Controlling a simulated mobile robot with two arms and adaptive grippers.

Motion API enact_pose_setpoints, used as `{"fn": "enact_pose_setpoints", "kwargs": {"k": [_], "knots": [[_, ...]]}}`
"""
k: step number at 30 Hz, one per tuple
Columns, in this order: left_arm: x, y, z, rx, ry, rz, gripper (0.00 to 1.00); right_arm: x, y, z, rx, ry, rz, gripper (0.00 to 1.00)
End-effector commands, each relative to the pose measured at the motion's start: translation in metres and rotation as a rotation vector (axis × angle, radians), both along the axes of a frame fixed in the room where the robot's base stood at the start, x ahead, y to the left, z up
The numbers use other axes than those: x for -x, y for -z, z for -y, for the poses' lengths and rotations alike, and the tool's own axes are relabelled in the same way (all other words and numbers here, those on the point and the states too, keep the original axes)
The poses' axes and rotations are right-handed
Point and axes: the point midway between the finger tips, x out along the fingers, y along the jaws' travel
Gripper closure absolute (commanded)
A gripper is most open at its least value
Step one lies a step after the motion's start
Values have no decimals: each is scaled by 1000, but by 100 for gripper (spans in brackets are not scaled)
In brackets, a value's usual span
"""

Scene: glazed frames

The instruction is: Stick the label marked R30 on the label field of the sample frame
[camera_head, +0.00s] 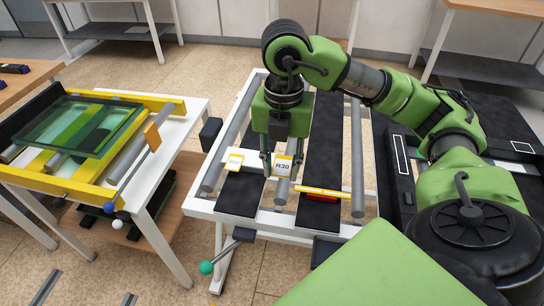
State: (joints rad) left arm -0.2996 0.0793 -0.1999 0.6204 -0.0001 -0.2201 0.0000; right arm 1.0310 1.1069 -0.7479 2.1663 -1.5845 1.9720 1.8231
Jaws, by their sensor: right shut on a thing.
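My right gripper (279,163) hangs from the green arm above the middle white table. It is shut on the label marked R30 (283,168), a small white piece with a yellow band, held upright at the fingertips. Another white-and-yellow piece (233,160) is to the left, by a black strip; its marking is too small to read. A yellow strip with a white patch (322,192) and a red thing (321,198) is right of the gripper. I cannot tell which piece is the sample frame or where its label field is. My left gripper is not in view.
The middle white table (205,207) carries grey rails and black strips. Green glass panes (75,124) rest on yellow bars (52,181) on the left table. A lever with a green knob (206,267) sticks out at the front. Floor shows between the tables.

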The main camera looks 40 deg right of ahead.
Motion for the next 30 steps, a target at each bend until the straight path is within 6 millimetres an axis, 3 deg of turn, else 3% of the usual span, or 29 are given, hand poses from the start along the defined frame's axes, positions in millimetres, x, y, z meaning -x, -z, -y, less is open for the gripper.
{"fn": "enact_pose_setpoints", "kwargs": {"k": [6,30], "knots": [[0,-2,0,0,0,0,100,9,-9,-2,1,0,1,77],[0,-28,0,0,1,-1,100,8,-42,-2,0,1,0,77]]}}
